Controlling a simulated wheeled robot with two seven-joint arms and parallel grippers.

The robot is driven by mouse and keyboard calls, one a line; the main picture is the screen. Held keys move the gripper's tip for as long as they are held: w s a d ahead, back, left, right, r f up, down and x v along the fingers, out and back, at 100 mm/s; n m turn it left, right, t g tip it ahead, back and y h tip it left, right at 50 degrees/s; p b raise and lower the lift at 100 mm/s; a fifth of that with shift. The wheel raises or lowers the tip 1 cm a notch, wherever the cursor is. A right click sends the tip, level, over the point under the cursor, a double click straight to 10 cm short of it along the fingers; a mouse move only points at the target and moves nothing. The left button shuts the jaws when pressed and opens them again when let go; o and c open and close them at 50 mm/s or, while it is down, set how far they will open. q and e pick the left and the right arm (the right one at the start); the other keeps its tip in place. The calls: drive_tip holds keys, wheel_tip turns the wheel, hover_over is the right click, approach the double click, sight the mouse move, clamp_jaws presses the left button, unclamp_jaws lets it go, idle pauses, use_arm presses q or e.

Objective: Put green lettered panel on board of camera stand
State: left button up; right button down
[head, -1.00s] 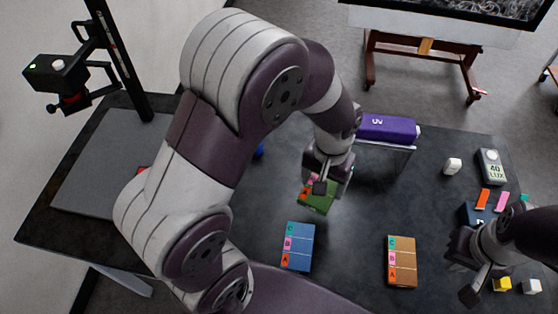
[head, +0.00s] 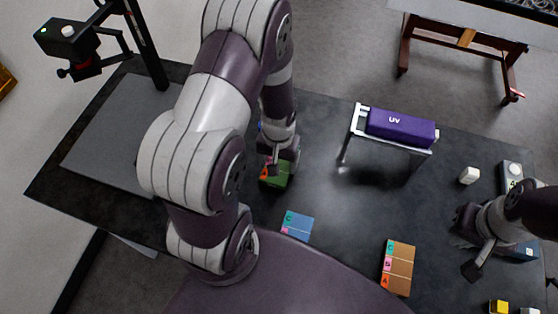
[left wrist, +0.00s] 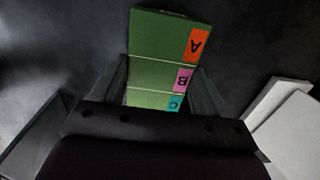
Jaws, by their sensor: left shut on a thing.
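The green lettered panel (head: 276,176) is in my left gripper (head: 281,162), held above the dark table. In the left wrist view the panel (left wrist: 160,48) shows its A, B and C tabs between the two fingers (left wrist: 158,100). The camera stand (head: 141,40) rises at the table's back left, with a black camera (head: 70,38) on its arm. Its grey board (head: 112,128) lies flat below, left of my left gripper and partly hidden by my left arm. My right gripper (head: 473,252) is at the right; its fingers are too unclear to judge.
A blue lettered panel (head: 297,226) and an orange-brown one (head: 398,268) lie at the front. A purple UV lamp (head: 400,127) stands on a metal frame behind. A white block (head: 469,175) and yellow block (head: 499,307) are at the right.

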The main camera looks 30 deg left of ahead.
use_arm(q)
drive_tip(key=shift+f, duration=0.55)
drive_tip(key=shift+w+f, duration=0.2)
drive_tip(key=shift+f, duration=0.1)
drive_tip(key=o, duration=1.1)
drive_tip(key=shift+s, duration=0.1)
